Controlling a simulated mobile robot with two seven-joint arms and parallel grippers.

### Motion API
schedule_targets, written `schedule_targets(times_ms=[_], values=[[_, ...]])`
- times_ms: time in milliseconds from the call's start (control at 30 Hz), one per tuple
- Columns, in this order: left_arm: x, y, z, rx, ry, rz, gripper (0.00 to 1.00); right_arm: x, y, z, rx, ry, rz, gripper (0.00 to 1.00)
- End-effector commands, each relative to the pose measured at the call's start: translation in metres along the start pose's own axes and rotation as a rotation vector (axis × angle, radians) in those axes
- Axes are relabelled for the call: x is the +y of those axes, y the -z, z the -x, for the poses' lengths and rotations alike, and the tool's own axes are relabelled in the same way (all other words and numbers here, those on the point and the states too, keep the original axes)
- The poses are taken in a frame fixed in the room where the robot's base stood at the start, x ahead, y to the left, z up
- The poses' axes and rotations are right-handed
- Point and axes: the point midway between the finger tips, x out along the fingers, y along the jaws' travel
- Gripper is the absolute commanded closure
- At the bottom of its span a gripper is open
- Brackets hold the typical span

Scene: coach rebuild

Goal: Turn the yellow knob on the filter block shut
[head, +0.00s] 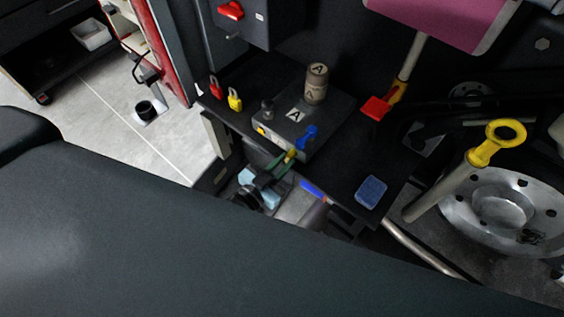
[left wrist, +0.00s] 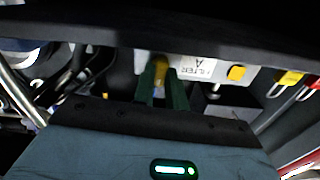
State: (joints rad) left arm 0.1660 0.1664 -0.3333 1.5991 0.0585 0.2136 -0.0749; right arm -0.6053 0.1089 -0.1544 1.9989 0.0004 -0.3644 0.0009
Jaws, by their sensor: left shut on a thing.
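The filter block (head: 322,128) is a dark box on a black shelf, with a white label "A" on top and a tan cylinder (head: 316,86) marked "A" standing on it. A blue lever (head: 308,134) shows at its near right side. The yellow knob (head: 291,155) is on its near side, partly hidden by my left gripper (head: 284,161). In the left wrist view, the green fingers of my left gripper (left wrist: 162,88) are shut around the yellow knob (left wrist: 160,67), left of the upside-down "FILTER A" label (left wrist: 197,70). The knob's exact angle is hard to tell. My right gripper is not in view.
A yellow padlock (head: 235,100) and a red padlock (head: 215,87) are at the shelf's left. A blue sponge-like block (head: 371,191) lies at the shelf's right. A yellow-ringed tube (head: 455,170) and a wheel (head: 500,211) are farther right.

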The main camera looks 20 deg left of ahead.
Motion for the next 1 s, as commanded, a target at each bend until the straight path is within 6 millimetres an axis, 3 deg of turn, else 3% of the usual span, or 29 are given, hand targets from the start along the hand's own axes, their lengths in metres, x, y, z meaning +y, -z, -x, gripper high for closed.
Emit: schedule_targets(times_ms=[300, 800, 833, 900, 1000], values=[[-0.0003, -0.0002, 0.0001, 0.000, 0.000, 0.105, 1.00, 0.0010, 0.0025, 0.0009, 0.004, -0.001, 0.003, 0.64], [-0.0001, -0.0006, 0.0003, -0.001, 0.000, 0.125, 1.00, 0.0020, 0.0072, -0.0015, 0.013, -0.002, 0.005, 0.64], [-0.0001, -0.0006, 0.0003, -0.001, 0.000, 0.125, 0.85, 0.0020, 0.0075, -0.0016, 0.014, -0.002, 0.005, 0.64], [-0.0001, -0.0006, 0.0003, -0.001, 0.000, 0.125, 0.77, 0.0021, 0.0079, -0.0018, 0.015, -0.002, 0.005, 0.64], [0.0000, -0.0005, 0.0002, -0.001, 0.000, 0.124, 0.77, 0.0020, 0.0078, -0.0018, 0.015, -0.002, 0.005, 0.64]])
